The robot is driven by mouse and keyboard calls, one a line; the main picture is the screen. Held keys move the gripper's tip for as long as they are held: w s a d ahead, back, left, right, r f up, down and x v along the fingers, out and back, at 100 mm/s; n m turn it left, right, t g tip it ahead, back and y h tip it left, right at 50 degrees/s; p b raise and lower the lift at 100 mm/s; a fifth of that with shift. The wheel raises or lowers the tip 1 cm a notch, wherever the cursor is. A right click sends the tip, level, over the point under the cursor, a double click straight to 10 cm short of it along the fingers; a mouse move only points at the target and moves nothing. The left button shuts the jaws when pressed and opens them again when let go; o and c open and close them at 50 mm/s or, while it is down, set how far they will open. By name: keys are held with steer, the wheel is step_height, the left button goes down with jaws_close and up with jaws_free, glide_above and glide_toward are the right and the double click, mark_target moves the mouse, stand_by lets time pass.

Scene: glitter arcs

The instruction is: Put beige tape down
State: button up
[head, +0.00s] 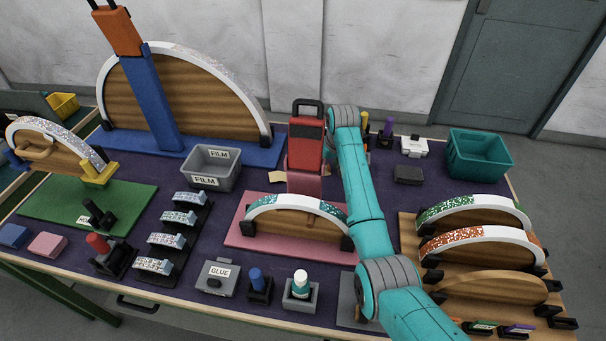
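A small flat beige piece (277,176) lies on the purple table top, just left of the red block-shaped device; it is too small to tell whether it is the beige tape. No roll of beige tape can be made out. My teal arm reaches from the bottom right up to the back middle of the table, with its far joint beside the red device. My gripper cannot be made out; the far end of the arm hides that spot, so I cannot see what it holds.
The red device (305,150) with a black handle stands behind an arch on a pink mat (262,241). A grey FILM bin (212,167) is left of it; a teal bin (479,154) is back right. Arches on a wooden board (408,226) stand right.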

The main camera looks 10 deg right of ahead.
steer(key=shift+w+f, duration=0.15)
steer(key=shift+f, duration=0.25)
jaws_close()
